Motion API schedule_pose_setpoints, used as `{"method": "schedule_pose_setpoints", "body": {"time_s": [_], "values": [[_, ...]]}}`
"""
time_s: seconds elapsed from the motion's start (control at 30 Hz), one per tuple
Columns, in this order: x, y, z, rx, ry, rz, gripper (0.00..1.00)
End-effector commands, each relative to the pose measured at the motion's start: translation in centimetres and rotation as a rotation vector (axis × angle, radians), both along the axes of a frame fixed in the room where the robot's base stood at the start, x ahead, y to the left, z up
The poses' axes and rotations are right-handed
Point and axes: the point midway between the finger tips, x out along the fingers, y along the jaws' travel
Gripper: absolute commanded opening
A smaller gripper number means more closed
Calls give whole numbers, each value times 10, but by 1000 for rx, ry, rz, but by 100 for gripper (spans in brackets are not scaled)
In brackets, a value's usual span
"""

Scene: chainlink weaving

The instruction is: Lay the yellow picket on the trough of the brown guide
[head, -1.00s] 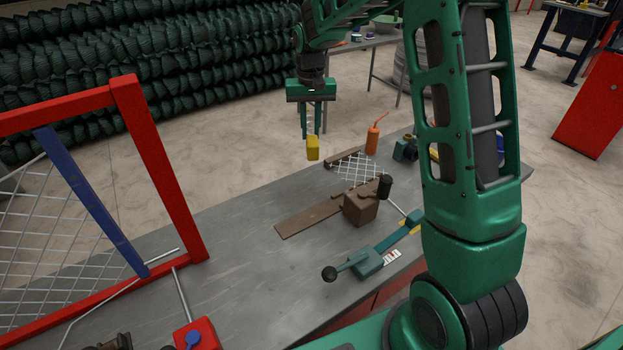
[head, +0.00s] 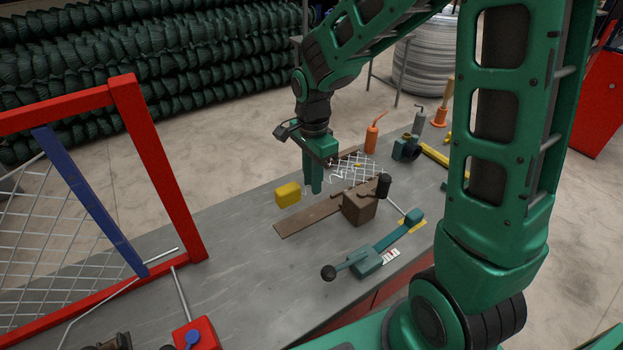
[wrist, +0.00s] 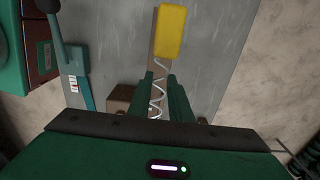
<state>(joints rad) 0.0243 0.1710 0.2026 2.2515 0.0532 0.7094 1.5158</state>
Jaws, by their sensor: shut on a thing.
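My gripper (head: 314,190) is low over the workbench and shut on the picket, a pale zigzag wire with a yellow block at its end. The wire (wrist: 158,90) runs between the two fingers (wrist: 158,82) in the wrist view. The yellow block (wrist: 171,32) is beyond the fingertips; in the head view the block (head: 288,194) is left of the gripper. The brown guide (head: 308,216) is a long flat strip with a block on it. In the wrist view the guide (wrist: 156,42) is partly covered by the picket, which lines up roughly with it. Contact between them cannot be told.
A dark-knobbed teal lever (head: 375,252) stands in front of the guide. A mesh piece (head: 352,170) lies behind it. An orange bottle (head: 371,138) stands at the back. A red frame (head: 160,170) with mesh rises at left. The bench between frame and guide is clear.

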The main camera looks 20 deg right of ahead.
Motion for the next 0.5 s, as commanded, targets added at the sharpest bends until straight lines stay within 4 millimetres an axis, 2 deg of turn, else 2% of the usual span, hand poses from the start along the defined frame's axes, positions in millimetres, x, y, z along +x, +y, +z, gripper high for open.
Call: {"method": "schedule_pose_setpoints", "body": {"time_s": [0.33,0.5], "values": [[0,1,0,0,0,-2,0],[0,0,-10,0,1,-2,0]]}}
